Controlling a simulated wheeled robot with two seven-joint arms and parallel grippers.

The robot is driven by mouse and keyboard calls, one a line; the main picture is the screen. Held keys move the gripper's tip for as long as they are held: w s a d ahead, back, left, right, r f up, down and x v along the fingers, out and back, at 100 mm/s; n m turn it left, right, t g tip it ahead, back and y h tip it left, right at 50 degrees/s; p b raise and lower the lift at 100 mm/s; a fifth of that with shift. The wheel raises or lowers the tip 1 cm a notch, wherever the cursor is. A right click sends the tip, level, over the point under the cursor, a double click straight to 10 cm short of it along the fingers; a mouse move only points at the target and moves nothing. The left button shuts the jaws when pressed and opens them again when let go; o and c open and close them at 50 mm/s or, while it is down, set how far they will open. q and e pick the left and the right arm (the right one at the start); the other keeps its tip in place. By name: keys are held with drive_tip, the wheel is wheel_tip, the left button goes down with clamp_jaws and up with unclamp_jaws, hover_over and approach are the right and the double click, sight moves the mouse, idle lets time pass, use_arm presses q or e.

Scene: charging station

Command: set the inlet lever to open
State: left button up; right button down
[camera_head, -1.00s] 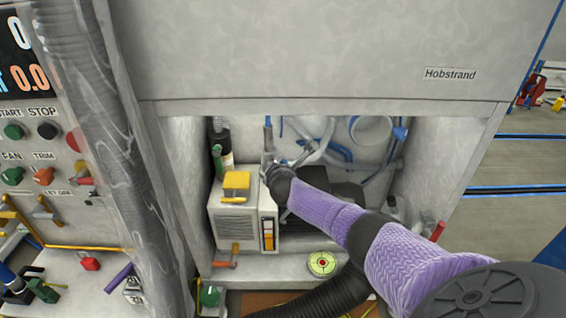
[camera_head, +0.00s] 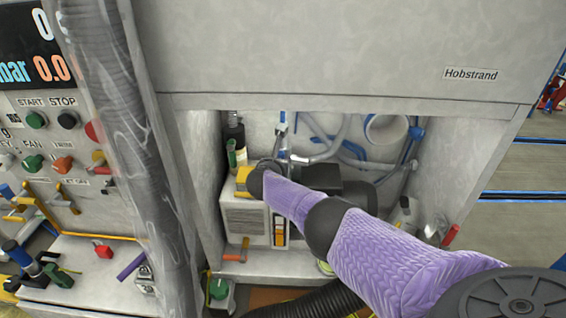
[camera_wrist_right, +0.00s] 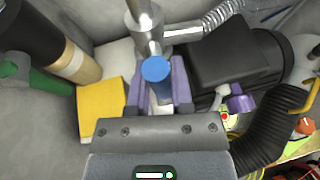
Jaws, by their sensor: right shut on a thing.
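The lever with a round blue end (camera_wrist_right: 155,69) stands at a silver metal pipe (camera_wrist_right: 147,22) in the right wrist view. My right gripper (camera_wrist_right: 161,84) has its purple fingers on either side of this lever and is shut on it. In the head view my purple right arm reaches into the recess, and its wrist (camera_head: 262,180) hides the fingers and the lever. I see no label that names the lever or its positions. My left gripper is in no view.
A yellow block (camera_wrist_right: 101,106) lies close left of the fingers, on a grey vented box (camera_head: 243,217). A dark bottle (camera_head: 234,133) stands behind it. A black motor housing (camera_wrist_right: 236,68) is close on the right. A clear-sleeved hose (camera_head: 150,165) hangs at the left.

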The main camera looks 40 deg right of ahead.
idle(0.5)
drive_tip(key=c, duration=0.8)
unclamp_jaws()
drive_tip(key=shift+o, duration=1.5)
drive_tip(key=shift+a+r+p, duration=0.15)
drive_tip(key=shift+p, duration=0.15)
drive_tip(key=p+v, duration=0.8)
drive_tip(key=v, duration=0.1)
drive_tip(key=shift+s+a, duration=0.2)
drive_tip(key=shift+a, duration=0.1)
